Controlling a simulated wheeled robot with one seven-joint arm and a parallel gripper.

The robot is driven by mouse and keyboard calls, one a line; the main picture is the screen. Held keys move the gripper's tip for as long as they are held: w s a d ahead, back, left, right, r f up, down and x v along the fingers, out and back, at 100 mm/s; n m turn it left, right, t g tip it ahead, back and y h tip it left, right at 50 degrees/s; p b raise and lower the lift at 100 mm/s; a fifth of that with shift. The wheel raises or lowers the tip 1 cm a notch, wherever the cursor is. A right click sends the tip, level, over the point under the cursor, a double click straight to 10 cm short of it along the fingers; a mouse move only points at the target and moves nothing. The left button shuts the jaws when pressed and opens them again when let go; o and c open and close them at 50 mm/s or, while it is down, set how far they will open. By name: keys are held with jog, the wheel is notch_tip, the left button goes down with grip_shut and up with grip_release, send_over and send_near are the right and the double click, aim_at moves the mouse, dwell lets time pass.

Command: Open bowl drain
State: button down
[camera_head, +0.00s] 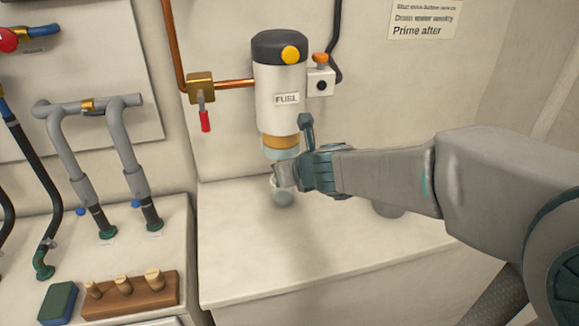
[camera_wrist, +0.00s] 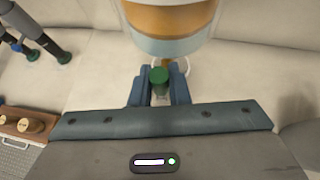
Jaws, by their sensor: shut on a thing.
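The fuel filter (camera_head: 278,98) hangs on the back wall, with a white body, a dark cap and a "FUEL" label. Its amber and clear bowl (camera_head: 280,143) is at the bottom and fills the top of the wrist view (camera_wrist: 170,24). A green drain knob (camera_wrist: 159,76) shows just below the bowl in the wrist view. My gripper (camera_wrist: 160,88) is shut on this knob, one finger on each side. In the head view my gripper (camera_head: 284,174) is under the bowl and hides the drain.
A red-handled valve (camera_head: 204,118) on a copper pipe is left of the filter. An orange-topped switch box (camera_head: 320,78) is to its right. Grey hoses (camera_head: 125,150) and a wooden block with pegs (camera_head: 130,297) are at left. The bench front (camera_head: 300,255) is clear.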

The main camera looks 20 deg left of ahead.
jog(key=c, duration=1.7)
grip_release()
jog(key=p+v, duration=0.6)
jog(key=v, duration=0.8)
jog(key=shift+f, duration=0.15)
